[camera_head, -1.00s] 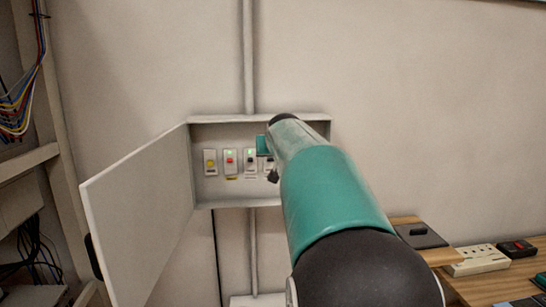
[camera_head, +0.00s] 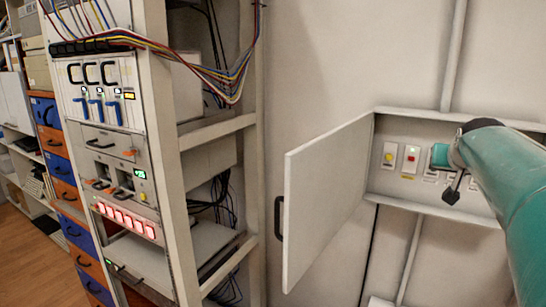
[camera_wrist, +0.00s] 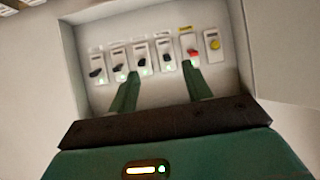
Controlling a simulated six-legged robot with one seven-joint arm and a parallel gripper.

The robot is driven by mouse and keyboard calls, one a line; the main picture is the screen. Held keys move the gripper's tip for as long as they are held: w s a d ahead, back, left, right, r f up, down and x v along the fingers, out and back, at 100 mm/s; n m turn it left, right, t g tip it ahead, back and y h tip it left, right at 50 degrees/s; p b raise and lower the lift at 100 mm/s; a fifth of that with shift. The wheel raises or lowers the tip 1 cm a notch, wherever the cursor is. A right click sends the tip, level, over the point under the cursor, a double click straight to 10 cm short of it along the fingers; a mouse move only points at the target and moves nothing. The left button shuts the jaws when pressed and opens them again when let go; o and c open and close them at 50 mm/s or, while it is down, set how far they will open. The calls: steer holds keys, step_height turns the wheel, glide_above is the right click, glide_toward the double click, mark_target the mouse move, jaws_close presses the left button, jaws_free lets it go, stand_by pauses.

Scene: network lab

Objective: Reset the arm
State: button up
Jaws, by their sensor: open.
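My arm (camera_head: 505,185) reaches in from the right in the head view, in front of the open wall box (camera_head: 385,190). My gripper (camera_head: 452,185) is at the box's front, partly hidden by my wrist. In the wrist view my gripper (camera_wrist: 158,80) is open, with two green fingers apart and nothing between them. The fingers point at a row of switches inside the box (camera_wrist: 75,75). The row has several black-lever switches (camera_wrist: 142,58), a red switch (camera_wrist: 192,52) and a yellow button (camera_wrist: 214,44). Whether the fingertips touch any switch cannot be told.
The box's white door (camera_head: 325,205) stands swung open to the left. A tall equipment rack (camera_head: 160,130) with coloured cables (camera_head: 205,62) stands left of it. Blue and orange drawers (camera_head: 62,180) and shelves lie farther left. Some wood floor (camera_head: 25,260) is clear at the lower left.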

steer(key=s+a+f+n+y, duration=0.1)
steer(key=s+a+f, duration=0.1)
steer(key=a, duration=0.4)
steer(key=s+a+f+n+y, duration=0.1)
steer(key=s+a+f, duration=0.1)
steer(key=a, duration=0.3)
steer(key=s+a+f+n+g+y, duration=0.3)
steer(key=s+a+f+n+g, duration=0.1)
steer(key=s+a+f, duration=1.2)
steer(key=s+a, duration=0.3)
steer(key=shift+s+a+f+y, duration=0.15)
steer(key=shift+s+f+y, duration=0.05)
steer(key=shift+s+y, duration=0.15)
steer(key=shift+s+f, duration=0.15)
steer(key=shift+f, duration=0.05)
steer(key=shift+c, duration=1.4)
